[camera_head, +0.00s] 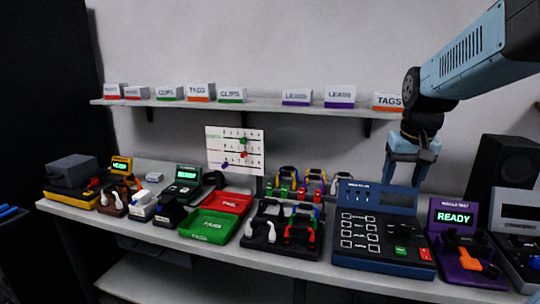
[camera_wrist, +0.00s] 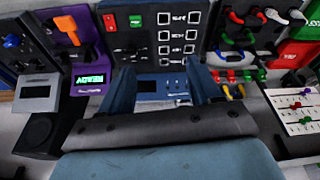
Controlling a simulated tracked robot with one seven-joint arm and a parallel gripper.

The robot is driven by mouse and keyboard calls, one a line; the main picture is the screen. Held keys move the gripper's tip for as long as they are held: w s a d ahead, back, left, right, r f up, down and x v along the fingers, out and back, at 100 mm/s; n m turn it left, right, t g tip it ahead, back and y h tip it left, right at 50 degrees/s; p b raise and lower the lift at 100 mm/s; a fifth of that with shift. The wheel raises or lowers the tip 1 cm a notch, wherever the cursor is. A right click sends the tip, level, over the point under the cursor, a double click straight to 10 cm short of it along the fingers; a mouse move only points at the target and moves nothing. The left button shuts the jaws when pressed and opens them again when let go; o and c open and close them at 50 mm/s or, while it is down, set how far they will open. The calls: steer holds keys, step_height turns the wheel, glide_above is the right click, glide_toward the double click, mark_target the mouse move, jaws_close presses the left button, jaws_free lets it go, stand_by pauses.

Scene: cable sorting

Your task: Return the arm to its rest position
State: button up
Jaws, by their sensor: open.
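My gripper (camera_head: 413,168) hangs at the end of my blue arm, above the back of the bench on the right in the head view. Its fingers point down, open and empty. They are behind and above the blue tester panel (camera_head: 383,232). In the wrist view my gripper (camera_wrist: 165,80) shows two spread dark blue fingers with nothing between them. The blue panel (camera_wrist: 160,35) with its white buttons lies beyond the fingertips, apart from them.
A purple tester (camera_head: 459,245) reading READY stands right of the panel, and a black speaker (camera_head: 503,165) behind it. A cable rack (camera_head: 283,238), red tray (camera_head: 225,202) and green tray (camera_head: 207,226) stand left. A wall shelf (camera_head: 270,106) with label blocks runs behind.

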steer(key=s+a+t, duration=0.1)
steer(key=s+a, duration=0.2)
steer(key=s, duration=0.4)
steer(key=s+a+n+t, duration=0.1)
steer(key=s+a, duration=0.3)
steer(key=s, duration=0.2)
steer(key=shift+s+r+n+t, duration=0.15)
steer(key=shift+s+n+t, duration=0.15)
steer(key=shift+s+t, duration=0.1)
steer(key=shift+c, duration=0.4)
stand_by(0.8)
